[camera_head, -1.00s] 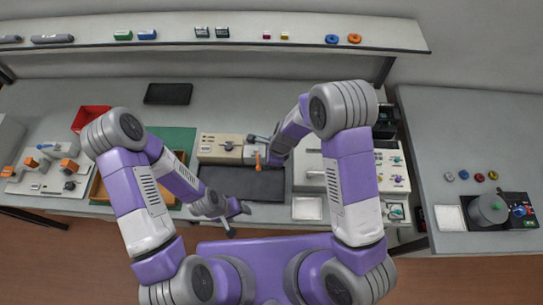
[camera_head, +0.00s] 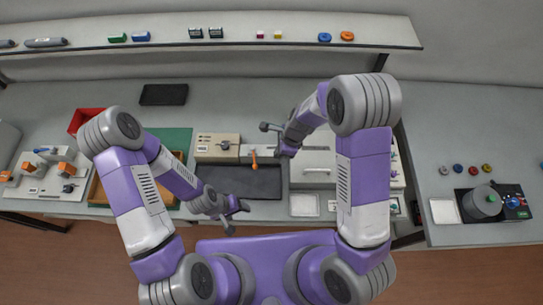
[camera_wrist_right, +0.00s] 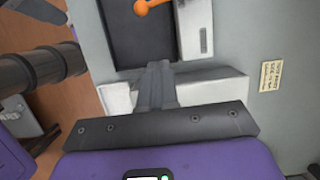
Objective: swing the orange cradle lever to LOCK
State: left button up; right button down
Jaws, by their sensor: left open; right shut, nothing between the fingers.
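The orange lever (camera_head: 254,159) hangs at the right end of the beige cradle unit (camera_head: 215,148), its tip pointing toward the front of the table. It also shows at the top edge of the right wrist view (camera_wrist_right: 148,5), partly cut off. Its lock marking is too small to read. My right gripper (camera_head: 270,128) is up and to the right of the lever, apart from it. In the right wrist view its fingers (camera_wrist_right: 157,82) are together and empty. My left gripper (camera_head: 236,212) is open and empty, low in front of the table's front edge.
A dark mat (camera_head: 240,182) lies in front of the cradle unit. A white device (camera_head: 316,172) stands to its right and a green mat with a wooden tray (camera_head: 96,190) to its left. A red bin (camera_head: 84,118) and a black tray (camera_head: 164,94) are farther left.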

pick_arm(q)
jog(key=shift+r, duration=0.3)
pick_arm(e)
jog(key=v, duration=0.5)
jog(key=shift+s+r, duration=0.1)
jog(key=shift+r, duration=0.1)
pick_arm(q)
jog(key=shift+s, duration=0.1)
pick_arm(e)
jog(key=shift+f, duration=0.1)
